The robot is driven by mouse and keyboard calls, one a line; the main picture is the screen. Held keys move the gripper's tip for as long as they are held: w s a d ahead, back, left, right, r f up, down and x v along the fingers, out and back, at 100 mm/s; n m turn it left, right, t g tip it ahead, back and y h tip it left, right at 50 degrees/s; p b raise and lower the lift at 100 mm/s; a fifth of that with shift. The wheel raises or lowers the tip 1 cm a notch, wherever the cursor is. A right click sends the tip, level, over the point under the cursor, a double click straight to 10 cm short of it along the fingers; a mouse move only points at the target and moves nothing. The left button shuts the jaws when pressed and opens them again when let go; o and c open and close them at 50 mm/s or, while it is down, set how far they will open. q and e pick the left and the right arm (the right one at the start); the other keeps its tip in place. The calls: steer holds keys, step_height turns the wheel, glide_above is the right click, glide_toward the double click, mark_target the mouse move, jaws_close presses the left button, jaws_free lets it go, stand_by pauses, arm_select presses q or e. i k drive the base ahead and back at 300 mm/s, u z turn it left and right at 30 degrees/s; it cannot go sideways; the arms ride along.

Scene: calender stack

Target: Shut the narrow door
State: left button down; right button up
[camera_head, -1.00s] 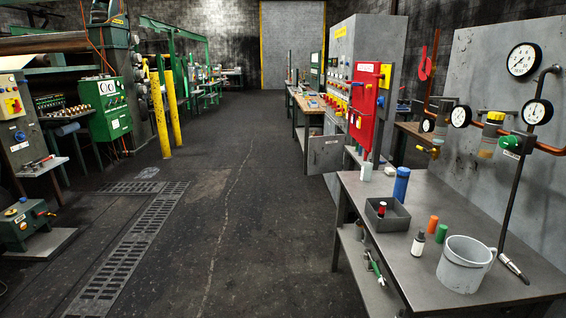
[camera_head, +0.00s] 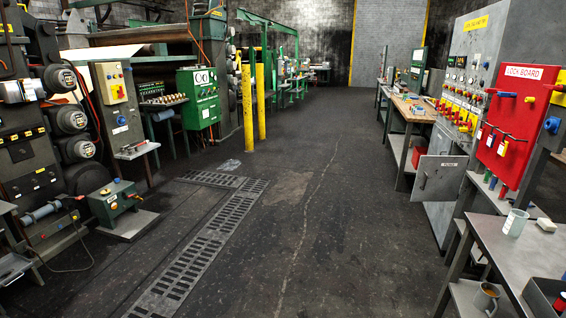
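A small grey door (camera_head: 439,179) with a white label stands open at the lower part of the tall grey control cabinet (camera_head: 497,50). It juts out to the left of the cabinet, towards the aisle, at mid-distance on the right. It is the only open door I can make out; I cannot tell for sure that it is the narrow one. The cabinet's upper front carries yellow labels, knobs and switches. Neither of my grippers shows in the head view.
A wooden-topped bench (camera_head: 413,108) is beyond the door. Yellow posts (camera_head: 254,103) and machines line the left. The floor aisle (camera_head: 330,200) is clear.

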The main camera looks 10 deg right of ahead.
mark_target(439, 179)
steer(key=z, duration=0.1)
steer(key=i, duration=2.35)
steer(key=z, duration=1)
steer(key=i, duration=1.1)
steer(key=z, duration=1.75)
steer(key=i, duration=0.7)
steer(key=z, duration=0.4)
